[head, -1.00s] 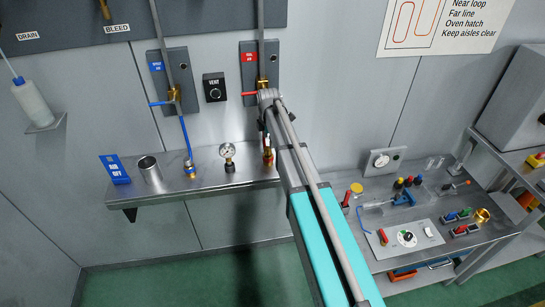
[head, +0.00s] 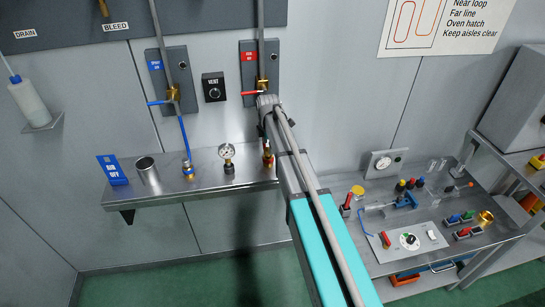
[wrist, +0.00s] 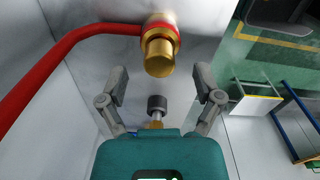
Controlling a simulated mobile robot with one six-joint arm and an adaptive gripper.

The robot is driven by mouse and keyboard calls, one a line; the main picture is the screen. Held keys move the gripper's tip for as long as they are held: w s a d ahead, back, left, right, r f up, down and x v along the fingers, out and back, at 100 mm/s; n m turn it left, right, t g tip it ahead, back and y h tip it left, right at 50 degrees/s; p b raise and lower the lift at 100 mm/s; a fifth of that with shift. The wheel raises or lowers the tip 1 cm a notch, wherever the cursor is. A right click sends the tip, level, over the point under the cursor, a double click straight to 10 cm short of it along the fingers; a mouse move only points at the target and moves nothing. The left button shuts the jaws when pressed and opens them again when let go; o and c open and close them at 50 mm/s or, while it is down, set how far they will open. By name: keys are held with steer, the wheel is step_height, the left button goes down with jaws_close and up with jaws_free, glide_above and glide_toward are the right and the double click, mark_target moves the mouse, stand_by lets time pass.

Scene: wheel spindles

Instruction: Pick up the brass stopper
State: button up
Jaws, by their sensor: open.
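A small dark-capped piece (wrist: 156,103) on a grey stem with a brass base shows between the fingers. In the head view my arm hides most of the gripper; a red and brass fitting (head: 267,157) shows on the shelf just below.
A pressure gauge (head: 227,152), a metal cup (head: 147,170) and a blue sign (head: 112,170) stand on the steel shelf (head: 205,184). The red-lever valve (head: 262,85) is on the wall behind my arm. A cluttered bench (head: 400,265) stands at right.

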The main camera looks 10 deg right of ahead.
mark_target(268, 155)
steer(key=shift+f+b, duration=1.3)
steer(key=shift+f, duration=0.3)
jaws_close()
